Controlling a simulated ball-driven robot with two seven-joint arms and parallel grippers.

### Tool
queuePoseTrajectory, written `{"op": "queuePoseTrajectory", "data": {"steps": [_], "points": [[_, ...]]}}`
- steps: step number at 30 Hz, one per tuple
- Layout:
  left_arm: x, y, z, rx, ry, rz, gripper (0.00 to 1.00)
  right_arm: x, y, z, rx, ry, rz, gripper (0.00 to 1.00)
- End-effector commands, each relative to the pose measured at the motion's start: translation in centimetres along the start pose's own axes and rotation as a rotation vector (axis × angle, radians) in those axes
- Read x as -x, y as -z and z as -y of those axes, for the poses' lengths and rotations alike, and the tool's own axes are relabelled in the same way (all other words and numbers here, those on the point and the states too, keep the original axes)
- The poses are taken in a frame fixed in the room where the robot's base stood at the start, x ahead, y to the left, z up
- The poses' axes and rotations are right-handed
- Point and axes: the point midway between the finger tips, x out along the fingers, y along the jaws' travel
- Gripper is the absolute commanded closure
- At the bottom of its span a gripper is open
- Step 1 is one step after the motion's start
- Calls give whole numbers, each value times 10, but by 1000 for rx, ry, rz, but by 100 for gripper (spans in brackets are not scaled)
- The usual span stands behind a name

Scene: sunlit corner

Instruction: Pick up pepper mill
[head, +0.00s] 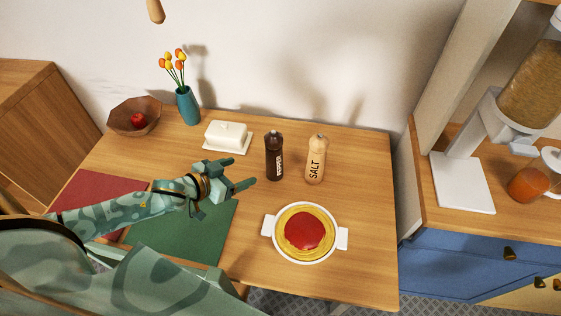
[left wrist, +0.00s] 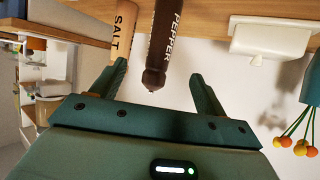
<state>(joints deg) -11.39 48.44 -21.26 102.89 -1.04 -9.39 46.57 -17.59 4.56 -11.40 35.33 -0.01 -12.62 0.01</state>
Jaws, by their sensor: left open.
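The dark brown pepper mill (head: 273,157) stands upright on the wooden table, left of the light wood salt mill (head: 316,160). My left gripper (head: 249,174) is open and empty, just left of the pepper mill in the head view and apart from it. In the left wrist view the pepper mill (left wrist: 163,45) shows ahead, between the lines of the two open fingers (left wrist: 157,85). The salt mill (left wrist: 124,28) shows there beside it, near the left finger. My right gripper is not in view.
A white butter dish (head: 228,138) sits behind the gripper, with a teal tulip vase (head: 188,106) and a wooden bowl (head: 127,122) farther left. A white pot of pasta (head: 267,226) stands in front. The table's right end (head: 365,190) is clear.

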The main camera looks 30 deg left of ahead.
Motion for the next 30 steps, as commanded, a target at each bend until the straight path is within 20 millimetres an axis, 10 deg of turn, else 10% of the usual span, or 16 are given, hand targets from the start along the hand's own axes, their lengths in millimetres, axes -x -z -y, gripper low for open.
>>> {"op": "queuePoseTrajectory", "data": {"steps": [13, 30], "points": [[-93, -3, 1, 0, 0, -1, 26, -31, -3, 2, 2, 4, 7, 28], [-161, -7, 3, -1, 0, 0, 26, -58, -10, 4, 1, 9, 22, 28]]}}
